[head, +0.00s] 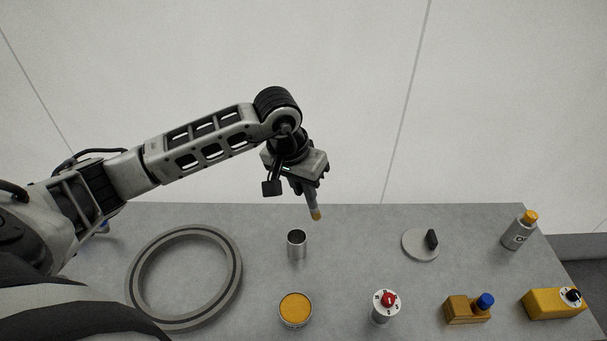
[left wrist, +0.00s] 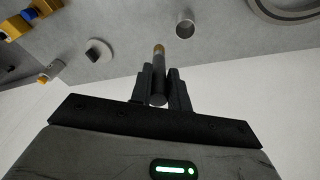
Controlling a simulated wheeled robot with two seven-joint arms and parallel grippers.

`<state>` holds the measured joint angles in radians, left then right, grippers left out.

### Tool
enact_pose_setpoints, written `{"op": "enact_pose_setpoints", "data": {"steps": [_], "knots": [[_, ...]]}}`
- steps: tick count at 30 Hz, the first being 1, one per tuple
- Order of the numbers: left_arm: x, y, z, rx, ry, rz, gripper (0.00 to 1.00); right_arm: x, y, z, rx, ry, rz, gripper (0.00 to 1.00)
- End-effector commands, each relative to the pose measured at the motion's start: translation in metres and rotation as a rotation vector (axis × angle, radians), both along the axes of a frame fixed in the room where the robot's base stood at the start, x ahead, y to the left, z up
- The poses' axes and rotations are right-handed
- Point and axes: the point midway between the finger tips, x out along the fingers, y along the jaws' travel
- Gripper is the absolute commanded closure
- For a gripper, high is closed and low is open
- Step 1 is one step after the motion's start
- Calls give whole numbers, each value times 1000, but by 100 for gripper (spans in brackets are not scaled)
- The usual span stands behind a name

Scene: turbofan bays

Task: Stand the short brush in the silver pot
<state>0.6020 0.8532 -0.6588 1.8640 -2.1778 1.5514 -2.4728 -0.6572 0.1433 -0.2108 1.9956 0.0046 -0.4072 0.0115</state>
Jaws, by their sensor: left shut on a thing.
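The silver pot (head: 297,244) stands upright on the grey table, left of centre, with its mouth open. It also shows in the left wrist view (left wrist: 185,27). My left gripper (head: 312,193) is shut on the short brush (head: 316,214), which has a grey ferrule and a yellow-brown tip pointing down. The brush is held above the table, apart from the pot, behind it and a little to its right. In the left wrist view the brush (left wrist: 158,75) sits between the two dark fingers. My right gripper is not in view.
A large grey ring (head: 184,276) lies left of the pot. A tin with an orange top (head: 295,310) stands in front.

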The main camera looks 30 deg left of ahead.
Motion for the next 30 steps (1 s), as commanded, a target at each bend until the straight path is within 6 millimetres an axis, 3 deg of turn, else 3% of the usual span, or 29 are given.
{"op": "enact_pose_setpoints", "data": {"steps": [3, 9, 30], "knots": [[15, 19, -7, 50, 108, 15, 100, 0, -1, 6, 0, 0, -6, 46], [21, 37, -18, 90, 211, 17, 100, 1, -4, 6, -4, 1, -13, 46], [20, 38, -70, 92, 222, 18, 100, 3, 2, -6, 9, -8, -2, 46]]}}
